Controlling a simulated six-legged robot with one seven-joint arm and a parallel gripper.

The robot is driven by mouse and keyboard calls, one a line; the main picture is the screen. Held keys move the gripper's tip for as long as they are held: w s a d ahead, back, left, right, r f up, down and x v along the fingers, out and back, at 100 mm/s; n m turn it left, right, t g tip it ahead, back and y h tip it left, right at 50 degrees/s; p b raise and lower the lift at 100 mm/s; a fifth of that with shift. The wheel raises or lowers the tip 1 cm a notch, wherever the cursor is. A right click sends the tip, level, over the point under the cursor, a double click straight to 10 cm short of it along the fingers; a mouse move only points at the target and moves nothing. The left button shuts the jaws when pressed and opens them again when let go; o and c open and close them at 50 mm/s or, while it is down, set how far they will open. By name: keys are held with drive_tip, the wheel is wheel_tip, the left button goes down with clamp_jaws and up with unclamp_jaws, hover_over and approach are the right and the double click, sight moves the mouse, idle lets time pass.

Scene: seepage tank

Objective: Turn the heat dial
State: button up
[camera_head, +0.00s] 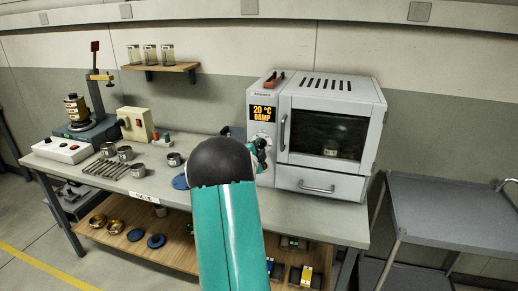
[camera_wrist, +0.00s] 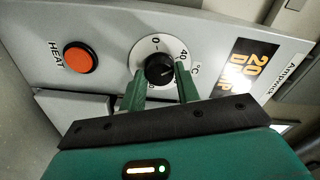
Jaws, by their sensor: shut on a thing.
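The heat dial (camera_wrist: 159,67) is a black knob on a white round scale marked 0 and 40 °C, on the grey oven's front panel. My gripper (camera_wrist: 161,76) has its two green fingers on either side of the knob and is shut on it. The display (camera_wrist: 243,68) next to it reads 20 °C and DAMP. In the head view the grey oven (camera_head: 325,184) stands on the bench, its display (camera_head: 262,112) glowing orange. My gripper (camera_head: 261,150) is at the panel below the display, and my arm hides part of that area.
An orange button (camera_wrist: 78,57) labelled HEAT sits beside the dial. The oven has a glass door with a dark pot (camera_head: 331,148) inside. Metal cups (camera_head: 125,153) and a press (camera_head: 90,110) stand left on the bench. A grey cart (camera_head: 450,205) stands at right.

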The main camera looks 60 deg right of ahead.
drive_tip(key=shift+w, duration=0.1)
drive_tip(key=o, duration=1)
drive_tip(key=shift+c, duration=0.2)
drive_tip(key=s+a, duration=0.2)
drive_tip(key=a, duration=1.1)
drive_tip(key=shift+s+a, duration=0.15)
drive_tip(key=shift+a, duration=0.2)
